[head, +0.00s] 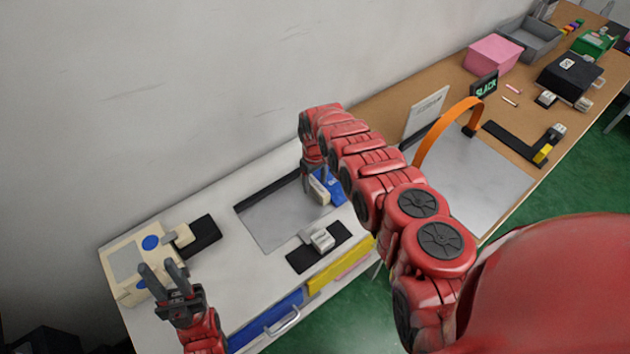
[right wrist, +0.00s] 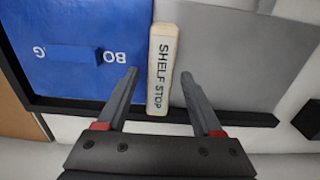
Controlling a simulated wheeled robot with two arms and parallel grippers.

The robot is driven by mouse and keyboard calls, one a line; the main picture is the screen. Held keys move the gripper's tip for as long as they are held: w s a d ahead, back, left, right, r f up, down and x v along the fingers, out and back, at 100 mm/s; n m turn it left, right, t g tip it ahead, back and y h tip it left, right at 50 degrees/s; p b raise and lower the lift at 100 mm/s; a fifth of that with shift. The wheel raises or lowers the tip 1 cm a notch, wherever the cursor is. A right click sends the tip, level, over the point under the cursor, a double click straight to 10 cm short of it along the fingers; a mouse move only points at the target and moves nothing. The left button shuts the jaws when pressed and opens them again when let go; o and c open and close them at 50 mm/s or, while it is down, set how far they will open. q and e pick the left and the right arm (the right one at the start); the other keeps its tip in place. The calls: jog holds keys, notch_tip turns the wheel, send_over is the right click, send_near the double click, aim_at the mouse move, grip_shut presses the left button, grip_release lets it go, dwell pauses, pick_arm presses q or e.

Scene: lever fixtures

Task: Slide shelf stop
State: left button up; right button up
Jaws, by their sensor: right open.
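The shelf stop is a cream, upright-looking block labelled "SHELF STOP" in the right wrist view (right wrist: 160,65). It stands between a blue piece (right wrist: 75,30) and a grey panel (right wrist: 235,55). My right gripper (right wrist: 160,76) is open, with one finger on each side of the shelf stop and a visible gap to each. In the head view the shelf stop (head: 319,190) shows partly behind my right gripper (head: 316,181), at the right end of the grey panel. My left gripper (head: 163,274) has its fingers apart and empty, near the cream box at the left.
A cream box (head: 124,262) with a blue disc stands at the left. A black base with a light lever (head: 322,240) lies in front of the panel. A blue drawer (head: 265,322) and a yellow drawer (head: 342,267) are below. An orange arch (head: 440,125) stands at right.

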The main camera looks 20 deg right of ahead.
grip_shut()
dwell(1.4)
